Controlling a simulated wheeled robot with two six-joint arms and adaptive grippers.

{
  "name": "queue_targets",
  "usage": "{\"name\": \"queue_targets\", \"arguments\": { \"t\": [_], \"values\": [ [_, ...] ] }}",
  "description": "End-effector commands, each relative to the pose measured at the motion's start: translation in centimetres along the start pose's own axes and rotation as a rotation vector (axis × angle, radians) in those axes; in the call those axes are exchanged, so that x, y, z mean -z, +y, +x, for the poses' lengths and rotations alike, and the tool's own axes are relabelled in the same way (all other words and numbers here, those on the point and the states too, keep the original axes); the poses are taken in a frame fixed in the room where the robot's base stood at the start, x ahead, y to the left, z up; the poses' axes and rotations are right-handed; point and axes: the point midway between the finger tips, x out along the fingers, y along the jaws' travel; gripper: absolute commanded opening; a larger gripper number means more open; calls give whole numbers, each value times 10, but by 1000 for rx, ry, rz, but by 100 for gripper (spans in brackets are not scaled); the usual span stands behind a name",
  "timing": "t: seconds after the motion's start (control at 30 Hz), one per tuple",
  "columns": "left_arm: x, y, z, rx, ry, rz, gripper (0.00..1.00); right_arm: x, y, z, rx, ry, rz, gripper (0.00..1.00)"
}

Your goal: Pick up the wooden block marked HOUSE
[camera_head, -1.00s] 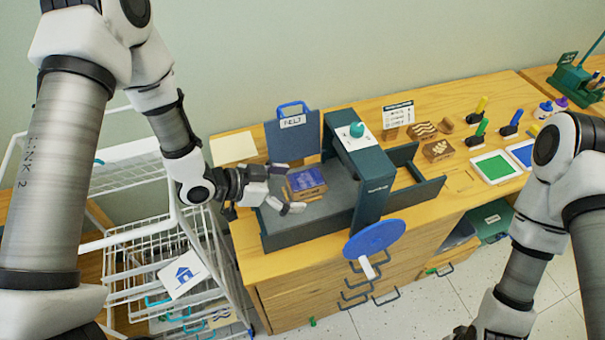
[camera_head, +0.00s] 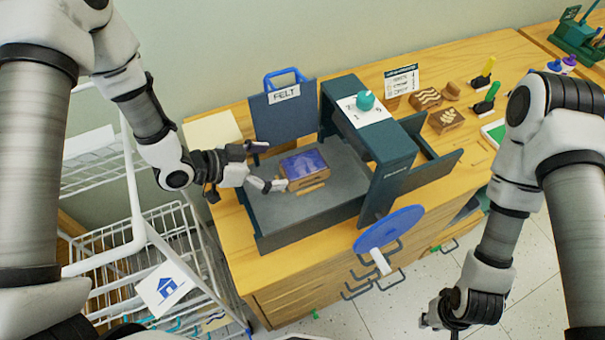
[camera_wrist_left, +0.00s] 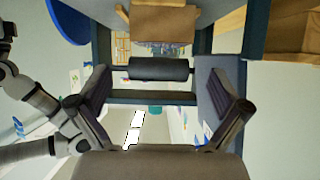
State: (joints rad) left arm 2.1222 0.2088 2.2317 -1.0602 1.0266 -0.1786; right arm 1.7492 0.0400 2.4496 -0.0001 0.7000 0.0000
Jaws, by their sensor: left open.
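A wooden block (camera_head: 305,180) with a blue-purple top lies on the grey bed (camera_head: 335,207) of a dark green press; I cannot read a HOUSE mark on it. The left wrist view shows a plain brown side of a block (camera_wrist_left: 160,25) at the top edge. My left gripper (camera_head: 268,167) is open and empty, just left of the block, its lower fingertip close to the block's left side. Its spread fingers show in the left wrist view (camera_wrist_left: 155,85). My right gripper (camera_head: 442,315) hangs low over the floor at the bottom, away from the block; its jaws are unclear.
The press frame (camera_head: 387,165) and its blue wheel (camera_head: 390,229) stand right of the block. A FELT board (camera_head: 285,117) stands behind it. Two patterned blocks (camera_head: 446,120) lie further right. A white wire rack (camera_head: 130,235) with a house-picture card (camera_head: 165,287) stands left.

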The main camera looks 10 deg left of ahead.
Motion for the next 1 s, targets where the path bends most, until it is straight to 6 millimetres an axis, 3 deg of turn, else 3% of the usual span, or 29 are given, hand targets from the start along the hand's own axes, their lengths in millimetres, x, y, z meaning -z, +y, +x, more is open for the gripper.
{"name": "queue_targets", "arguments": {
  "t": [0.27, 0.4, 0.5, 0.73, 0.77, 0.93, 1.0],
  "values": [
    [2, -1, 32, -3, -2, 4, 100, 0, 0, -16, 0, 0, 0, 20],
    [1, -3, 56, -4, -2, 3, 100, 0, 0, -34, 0, 1, 0, 20],
    [-1, -4, 72, -3, -2, 3, 100, 0, 0, -36, 0, 1, 0, 20],
    [-4, -4, 78, 0, 0, 1, 100, 0, 0, -34, 0, 0, 0, 20],
    [-4, -4, 78, 0, 0, 1, 96, 0, 0, -34, 0, 0, 0, 20],
    [-4, -4, 77, 0, 0, 1, 36, 0, 0, -34, 0, 0, 0, 20],
    [-4, -4, 77, 0, 0, 0, 31, 0, 0, -34, 0, 0, 0, 20]
  ]
}}
